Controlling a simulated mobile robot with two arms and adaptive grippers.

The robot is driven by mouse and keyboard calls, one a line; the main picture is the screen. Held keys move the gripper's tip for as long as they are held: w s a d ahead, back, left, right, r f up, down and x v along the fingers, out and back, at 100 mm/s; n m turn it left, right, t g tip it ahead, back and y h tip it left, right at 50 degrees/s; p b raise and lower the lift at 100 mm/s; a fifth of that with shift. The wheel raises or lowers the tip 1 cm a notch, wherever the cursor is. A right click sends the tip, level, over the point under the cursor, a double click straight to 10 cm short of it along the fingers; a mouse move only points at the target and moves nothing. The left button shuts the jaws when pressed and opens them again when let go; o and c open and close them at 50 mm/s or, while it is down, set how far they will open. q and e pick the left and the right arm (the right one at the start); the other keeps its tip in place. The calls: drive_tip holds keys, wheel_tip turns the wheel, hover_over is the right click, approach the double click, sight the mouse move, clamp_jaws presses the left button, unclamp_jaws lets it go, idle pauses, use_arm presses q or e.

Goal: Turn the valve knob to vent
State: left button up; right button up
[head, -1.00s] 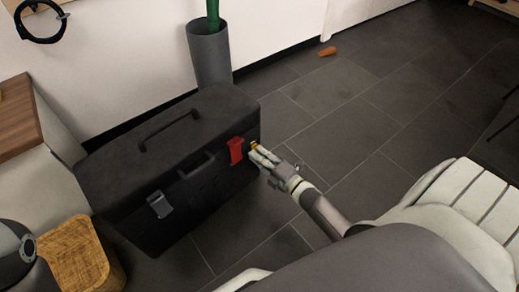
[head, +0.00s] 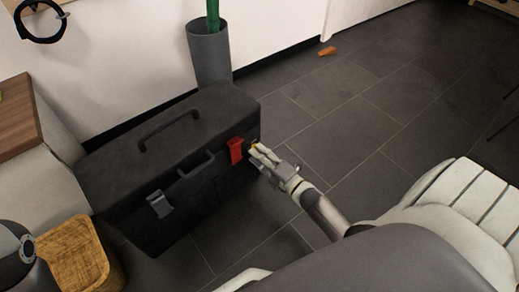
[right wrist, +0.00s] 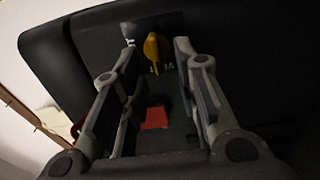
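The yellow valve knob (right wrist: 152,48) sits on a dark panel in the right wrist view, with a small pale mark to its left and small green marks just below it. My left gripper is not in view.
The toolbox has a red latch (head: 235,150), a grey latch (head: 160,204) and a top handle. A grey bin (head: 210,55) stands behind it, and a wooden block (head: 75,255) in front at left. Dark floor to the right is mostly clear, with a small orange object (head: 327,51).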

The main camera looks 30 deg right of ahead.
drive_tip(key=s+d, duration=0.2)
drive_tip(key=s, duration=0.9)
drive_tip(key=shift+s, duration=0.4)
